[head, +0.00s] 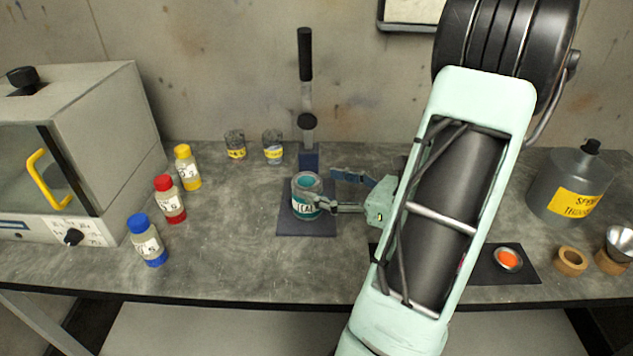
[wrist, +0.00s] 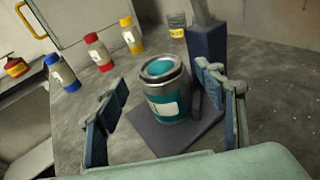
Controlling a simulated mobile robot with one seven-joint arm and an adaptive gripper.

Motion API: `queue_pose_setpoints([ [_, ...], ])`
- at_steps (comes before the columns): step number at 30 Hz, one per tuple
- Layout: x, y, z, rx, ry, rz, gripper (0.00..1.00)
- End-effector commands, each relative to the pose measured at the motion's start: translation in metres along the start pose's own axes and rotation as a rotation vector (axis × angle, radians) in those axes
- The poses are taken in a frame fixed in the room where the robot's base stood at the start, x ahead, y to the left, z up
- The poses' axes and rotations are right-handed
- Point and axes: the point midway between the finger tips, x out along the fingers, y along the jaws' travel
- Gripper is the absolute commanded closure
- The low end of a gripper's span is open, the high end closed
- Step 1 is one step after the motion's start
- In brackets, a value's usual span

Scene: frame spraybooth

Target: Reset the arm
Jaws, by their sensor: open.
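My gripper (head: 345,191) is open beside a teal paint can (head: 306,200). In the wrist view my gripper's two blue-padded fingers (wrist: 160,118) stand apart, one on each side of the same can (wrist: 167,103). The can is upright, has a metal rim, a teal top and a pale label, and sits on a dark square mat (head: 295,228). I cannot tell from these views whether a finger touches it. My arm comes in from the lower right and hides part of the bench behind it.
A lever press (head: 307,95) stands just behind the can. Blue, red and yellow capped bottles (head: 147,240) and a grey oven (head: 75,130) are at left. Two small cups (head: 272,147) stand behind. A thinner jug (head: 572,185), an orange-filled dish (head: 508,259) and wooden rings (head: 571,261) are at right.

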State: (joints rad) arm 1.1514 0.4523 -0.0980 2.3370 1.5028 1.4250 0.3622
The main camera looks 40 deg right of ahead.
Motion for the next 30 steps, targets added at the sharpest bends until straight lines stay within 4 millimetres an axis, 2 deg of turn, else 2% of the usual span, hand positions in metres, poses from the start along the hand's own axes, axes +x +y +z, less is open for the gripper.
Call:
queue_pose_setpoints([
  [1,-0.012,-0.002,0.001,-0.002,-0.001,-0.006,0.36],
  [6,-0.048,-0.001,0.003,-0.006,-0.006,-0.003,0.36],
  [13,-0.08,0.0,0.004,-0.008,-0.009,0.001,0.36],
  [24,-0.085,0.001,0.005,-0.012,-0.009,0.006,0.36],
  [28,-0.076,0.009,0.004,-0.057,0.027,0.047,0.36],
  [30,-0.067,0.019,0.002,-0.111,0.068,0.097,0.36],
])
